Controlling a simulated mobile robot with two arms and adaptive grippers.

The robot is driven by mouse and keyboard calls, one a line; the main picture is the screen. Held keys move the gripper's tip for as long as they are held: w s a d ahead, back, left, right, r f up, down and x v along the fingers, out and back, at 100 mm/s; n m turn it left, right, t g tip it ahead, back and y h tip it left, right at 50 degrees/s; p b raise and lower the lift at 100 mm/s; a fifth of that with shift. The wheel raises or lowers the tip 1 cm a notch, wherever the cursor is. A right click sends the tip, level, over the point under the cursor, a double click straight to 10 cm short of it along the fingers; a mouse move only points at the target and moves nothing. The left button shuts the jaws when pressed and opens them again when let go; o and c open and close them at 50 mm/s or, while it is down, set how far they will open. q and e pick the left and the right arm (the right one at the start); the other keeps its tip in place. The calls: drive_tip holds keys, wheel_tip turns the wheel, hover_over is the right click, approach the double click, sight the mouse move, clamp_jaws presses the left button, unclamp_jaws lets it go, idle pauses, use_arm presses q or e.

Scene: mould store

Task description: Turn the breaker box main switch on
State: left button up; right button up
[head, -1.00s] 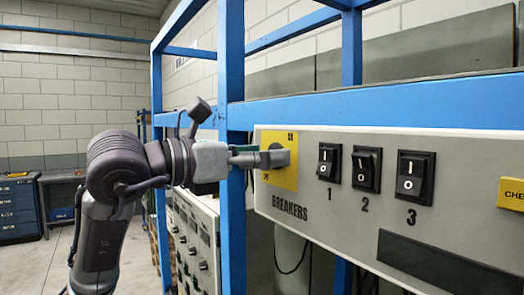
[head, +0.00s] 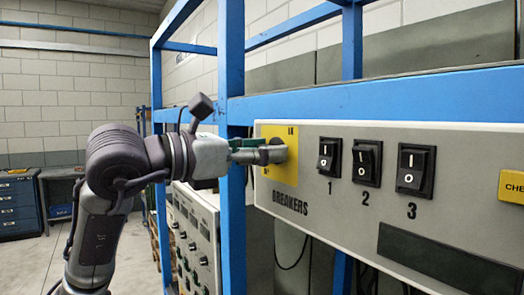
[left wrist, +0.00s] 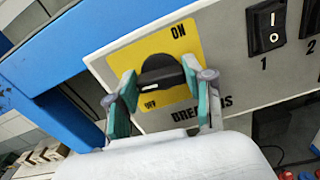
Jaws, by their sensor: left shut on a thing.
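The main switch is a black rotary knob (left wrist: 162,76) on a yellow plate (left wrist: 157,50) marked ON at the top and OFF at the lower left. In the left wrist view, a white mark shows at the knob's left end, nearer the OFF word. The plate (head: 276,138) sits at the left end of the grey breaker box (head: 335,212). My left gripper (head: 274,154) is shut on the knob, one finger at each side; it also shows in the left wrist view (left wrist: 164,88). In the head view, the fingers mostly hide the knob. My right gripper is not in view.
Rocker switches 1 (head: 328,157), 2 (head: 366,162) and 3 (head: 415,171) stand to the right of the plate. A blue frame post (head: 232,80) rises close behind my left gripper, and a blue beam (head: 390,100) runs above the box.

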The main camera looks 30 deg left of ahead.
use_arm(q)
drive_tip(key=shift+s+d+f+m, duration=0.1)
drive_tip(key=shift+m, duration=4)
drive_tip(key=shift+d+f+m, duration=0.1)
drive_tip(key=shift+m, duration=4)
drive_tip(key=o, duration=1.2)
drive_tip(key=shift+c, duration=0.2)
drive_tip(key=shift+a, duration=0.1)
drive_tip(key=v, duration=1.2)
